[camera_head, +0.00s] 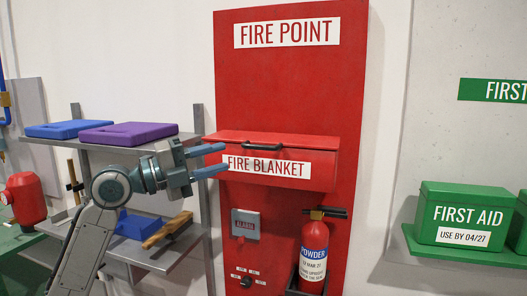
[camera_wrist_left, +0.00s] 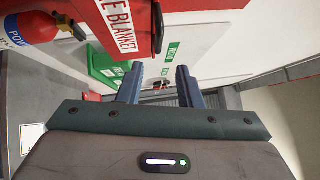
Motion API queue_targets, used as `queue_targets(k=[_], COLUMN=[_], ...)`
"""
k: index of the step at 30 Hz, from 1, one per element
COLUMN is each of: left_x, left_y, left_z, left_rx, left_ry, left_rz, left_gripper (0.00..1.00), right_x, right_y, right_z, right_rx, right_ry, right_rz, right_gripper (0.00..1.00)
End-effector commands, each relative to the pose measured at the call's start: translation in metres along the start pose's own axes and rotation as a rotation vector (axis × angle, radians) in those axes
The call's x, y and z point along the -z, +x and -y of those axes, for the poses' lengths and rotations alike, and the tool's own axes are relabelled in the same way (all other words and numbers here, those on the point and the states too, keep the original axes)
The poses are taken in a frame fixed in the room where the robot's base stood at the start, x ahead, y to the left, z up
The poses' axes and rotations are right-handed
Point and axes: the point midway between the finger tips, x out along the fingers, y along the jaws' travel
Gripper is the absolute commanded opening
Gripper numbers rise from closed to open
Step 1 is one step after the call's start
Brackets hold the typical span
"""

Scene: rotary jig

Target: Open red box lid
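The red fire blanket box (camera_head: 318,172) is fixed to the red FIRE POINT board. Its red lid (camera_head: 285,137) looks shut, with a black handle (camera_head: 262,147) along its front edge. My left gripper (camera_head: 226,160) is open and empty at the left end of the box, its fingers pointing right and overlapping the box front. I cannot tell if it touches. My right gripper is not in view.
A fire extinguisher (camera_head: 313,262) hangs below the box at right, and an alarm unit (camera_head: 245,224) below it at left. A shelf (camera_head: 160,147) with blue and purple cases stands behind my left arm. A green first aid box (camera_head: 465,212) is at right.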

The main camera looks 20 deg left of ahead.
Motion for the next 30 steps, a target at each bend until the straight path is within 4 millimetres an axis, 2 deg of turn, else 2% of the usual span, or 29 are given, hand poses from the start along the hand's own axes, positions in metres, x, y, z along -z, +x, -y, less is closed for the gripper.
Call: queue_targets(k=[5,21,30], left_x=[-0.001,-0.001,-0.001], left_y=[0.017,0.09,0.106], left_z=[0.004,0.003,-0.001], left_rx=[0.003,0.001,-0.001], left_ry=[-0.007,-0.01,-0.007], left_rz=[-0.002,0.001,0.002], left_gripper=[0.32,0.32,0.32], right_x=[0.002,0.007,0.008], right_y=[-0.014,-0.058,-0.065], right_z=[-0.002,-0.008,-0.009], right_rx=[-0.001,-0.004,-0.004], right_ry=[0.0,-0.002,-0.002], right_rz=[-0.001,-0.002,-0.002], right_gripper=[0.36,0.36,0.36])
